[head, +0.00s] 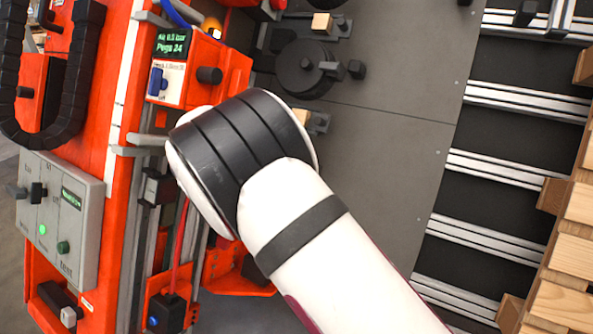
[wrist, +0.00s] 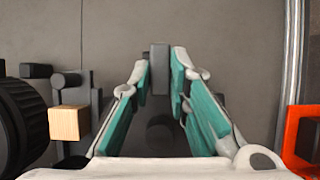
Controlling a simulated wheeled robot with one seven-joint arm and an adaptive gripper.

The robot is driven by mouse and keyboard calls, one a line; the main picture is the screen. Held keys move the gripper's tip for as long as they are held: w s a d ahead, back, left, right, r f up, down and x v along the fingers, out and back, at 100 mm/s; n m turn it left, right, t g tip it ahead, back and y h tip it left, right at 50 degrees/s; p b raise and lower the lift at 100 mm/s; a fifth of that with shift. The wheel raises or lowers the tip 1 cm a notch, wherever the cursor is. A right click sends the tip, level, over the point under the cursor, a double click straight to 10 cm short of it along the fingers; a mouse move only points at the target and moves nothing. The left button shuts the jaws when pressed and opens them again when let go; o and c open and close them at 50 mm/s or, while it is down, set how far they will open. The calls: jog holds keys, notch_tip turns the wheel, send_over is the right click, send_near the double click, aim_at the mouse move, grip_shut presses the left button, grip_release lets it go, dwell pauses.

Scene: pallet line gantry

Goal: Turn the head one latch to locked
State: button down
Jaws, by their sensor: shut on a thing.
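In the wrist view, a dark grey bar (wrist: 160,68), which appears to be the latch handle, stands between the fingertips of my gripper (wrist: 161,75). The teal finger pads close on it from both sides. Below it, between the fingers, a dark rounded part is in shadow. In the head view my arm covers the gripper and the bar. I cannot tell from these views whether the latch is at locked or unlocked, and no latch marking is legible.
A black ribbed cylinder (wrist: 18,115) and a pale wooden block (wrist: 69,122) stand left of my gripper. An orange part (wrist: 302,140) is at right. The head view shows a black round head (head: 300,75), a grey control box (head: 62,215) and bare grey plate (head: 400,80).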

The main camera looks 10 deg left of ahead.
jog(key=shift+f, duration=0.1)
dwell(0.4)
jog(key=c, duration=1.5)
grip_release()
jog(key=v, duration=0.7)
jog(key=shift+s+a+r, duration=0.1)
jog(key=shift+a+r, duration=0.1)
jog(key=shift+r, duration=0.05)
jog(key=shift+s, duration=0.1)
